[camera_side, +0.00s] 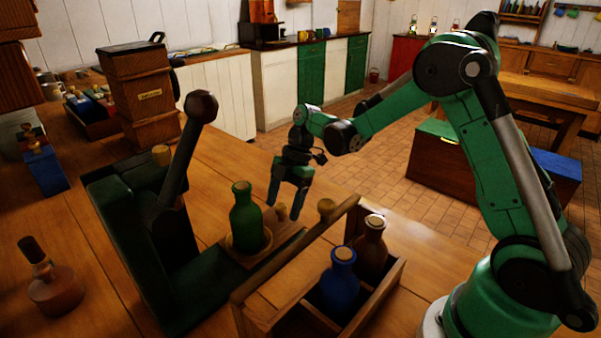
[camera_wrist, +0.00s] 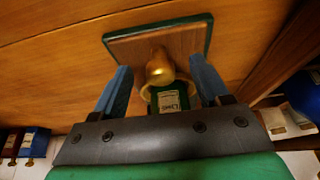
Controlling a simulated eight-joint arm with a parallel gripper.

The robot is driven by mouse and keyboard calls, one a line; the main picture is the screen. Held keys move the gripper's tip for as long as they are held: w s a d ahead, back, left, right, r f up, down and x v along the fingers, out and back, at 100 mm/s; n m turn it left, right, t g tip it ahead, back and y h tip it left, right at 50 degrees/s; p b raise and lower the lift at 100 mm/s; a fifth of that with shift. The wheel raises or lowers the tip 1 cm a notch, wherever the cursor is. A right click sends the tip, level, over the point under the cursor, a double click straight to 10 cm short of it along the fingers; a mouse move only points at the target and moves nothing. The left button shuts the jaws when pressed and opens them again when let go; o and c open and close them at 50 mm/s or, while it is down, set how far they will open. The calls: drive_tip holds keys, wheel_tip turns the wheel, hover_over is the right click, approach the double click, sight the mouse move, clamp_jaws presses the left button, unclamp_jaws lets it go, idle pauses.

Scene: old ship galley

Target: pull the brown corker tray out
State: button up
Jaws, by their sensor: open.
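The brown corker tray (camera_side: 286,233) is a low wooden slide at the foot of the dark green corker (camera_side: 128,240). A green bottle (camera_side: 246,218) stands upright on it. Small tan knobs (camera_side: 282,211) show at the tray's outer end. My gripper (camera_side: 285,208) is open and points down at this end, its fingers near the knobs. In the wrist view, a brass knob (camera_wrist: 160,68) lies between my open blue fingers (camera_wrist: 160,84), with gaps on both sides. A brown board with a green edge (camera_wrist: 128,45) is behind it. Contact is not visible.
A wooden crate (camera_side: 262,312) with a blue bottle (camera_side: 340,283) and a brown bottle (camera_side: 371,250) stands close in front of the tray. The corker's dark lever (camera_side: 182,150) rises on the left. Bare tabletop (camera_side: 228,158) lies behind.

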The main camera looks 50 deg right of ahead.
drive_tip(key=shift+r, duration=3.5)
wheel_tip(320, 180, down, 7)
drive_tip(key=shift+f, duration=0.1)
drive_tip(key=shift+a, duration=1.1)
